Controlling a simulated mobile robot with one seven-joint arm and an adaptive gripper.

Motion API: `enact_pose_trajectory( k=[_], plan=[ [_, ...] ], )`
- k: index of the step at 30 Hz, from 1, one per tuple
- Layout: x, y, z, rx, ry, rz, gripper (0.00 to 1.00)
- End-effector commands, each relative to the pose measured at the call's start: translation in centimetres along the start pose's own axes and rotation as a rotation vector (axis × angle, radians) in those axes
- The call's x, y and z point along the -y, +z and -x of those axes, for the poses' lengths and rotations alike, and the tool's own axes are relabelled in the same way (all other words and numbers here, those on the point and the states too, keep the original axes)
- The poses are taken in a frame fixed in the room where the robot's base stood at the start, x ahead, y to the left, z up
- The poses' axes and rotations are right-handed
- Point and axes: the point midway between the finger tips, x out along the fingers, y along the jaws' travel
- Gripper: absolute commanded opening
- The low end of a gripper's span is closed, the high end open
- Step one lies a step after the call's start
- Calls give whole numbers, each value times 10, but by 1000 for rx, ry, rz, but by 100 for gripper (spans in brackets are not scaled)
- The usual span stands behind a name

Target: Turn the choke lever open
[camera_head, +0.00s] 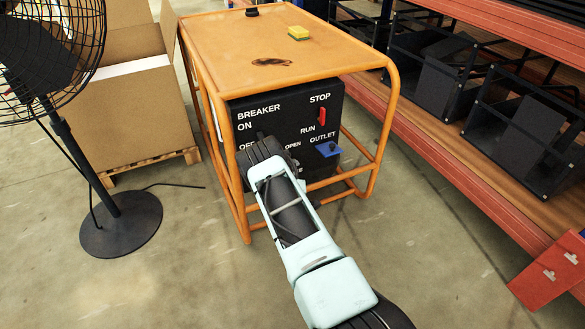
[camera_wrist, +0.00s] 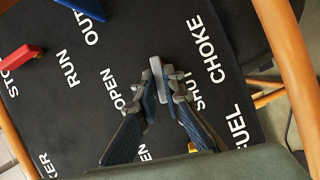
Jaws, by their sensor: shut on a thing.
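The black control panel (camera_head: 270,112) is on the front of an orange-framed generator. In the wrist view, the choke lever (camera_wrist: 156,75) is a light grey bar standing between the OPEN and SHUT labels, with CHOKE printed beyond SHUT. My gripper (camera_wrist: 157,86) has its two dark fingers closed on the lever, one on each side. In the head view, my gripper (camera_head: 266,150) is at the panel's lower left and hides the lever and part of the lettering.
A red STOP/RUN switch (camera_head: 322,116) and a blue outlet (camera_head: 328,149) are on the panel's right. Orange frame tubes (camera_head: 222,150) edge the panel. A yellow sponge (camera_head: 299,33) lies on top. A fan (camera_head: 120,222) and a box (camera_head: 140,120) stand left; shelves (camera_head: 480,165) stand right.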

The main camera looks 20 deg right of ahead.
Motion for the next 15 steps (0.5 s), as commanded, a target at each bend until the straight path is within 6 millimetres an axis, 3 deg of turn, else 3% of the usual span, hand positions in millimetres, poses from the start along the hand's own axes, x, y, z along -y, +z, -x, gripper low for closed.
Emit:
enact_pose_trajectory(
  k=[15],
  plan=[
    [-10,2,0,3,-129,-312,0]
  ],
)
